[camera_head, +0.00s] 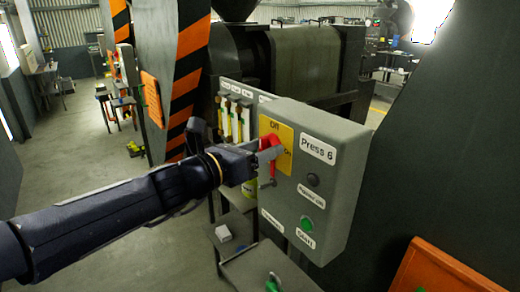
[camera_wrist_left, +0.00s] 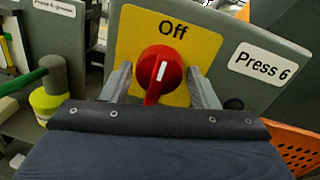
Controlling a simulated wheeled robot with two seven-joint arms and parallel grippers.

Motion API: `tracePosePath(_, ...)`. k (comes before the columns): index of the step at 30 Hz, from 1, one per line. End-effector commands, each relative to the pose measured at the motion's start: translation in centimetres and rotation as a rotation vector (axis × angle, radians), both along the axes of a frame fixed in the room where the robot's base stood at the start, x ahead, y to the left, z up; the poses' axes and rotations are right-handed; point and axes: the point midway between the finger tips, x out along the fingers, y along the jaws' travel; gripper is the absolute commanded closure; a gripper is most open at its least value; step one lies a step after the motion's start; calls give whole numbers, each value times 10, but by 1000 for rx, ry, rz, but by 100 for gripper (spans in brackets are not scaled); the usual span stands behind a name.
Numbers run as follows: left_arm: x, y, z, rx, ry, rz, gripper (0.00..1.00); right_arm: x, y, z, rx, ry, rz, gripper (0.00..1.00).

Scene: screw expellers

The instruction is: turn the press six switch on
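The Press 6 box (camera_head: 345,190) is a grey control box with a white "Press 6" label. Its red rotary knob (camera_wrist_left: 160,72) sits on a yellow plate (camera_wrist_left: 205,48) marked "Off". The knob's white mark is nearly upright, towards "Off", in the left wrist view. The red knob also shows in the head view (camera_head: 270,142), partly hidden by my gripper. My left gripper (camera_wrist_left: 161,86) is open at the plate, with one finger on each side of the knob and visible gaps between. My right gripper is in neither view.
Below the knob are a dark round lamp (camera_head: 313,180) and a green button (camera_head: 306,224) above a "Start" label. A grey panel with yellow gauges (camera_head: 235,120) stands behind left. An orange perforated guard (camera_head: 445,270) is at lower right.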

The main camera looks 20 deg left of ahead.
Motion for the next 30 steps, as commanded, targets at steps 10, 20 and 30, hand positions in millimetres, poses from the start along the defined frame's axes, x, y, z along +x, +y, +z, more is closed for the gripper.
tracePosePath(10,0,0,-1,3,-2,0,76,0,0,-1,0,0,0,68)
tracePosePath(20,-1,0,-4,89,-73,-1,76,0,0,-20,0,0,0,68)
tracePosePath(30,-1,0,-7,318,-252,0,76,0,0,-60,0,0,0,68)
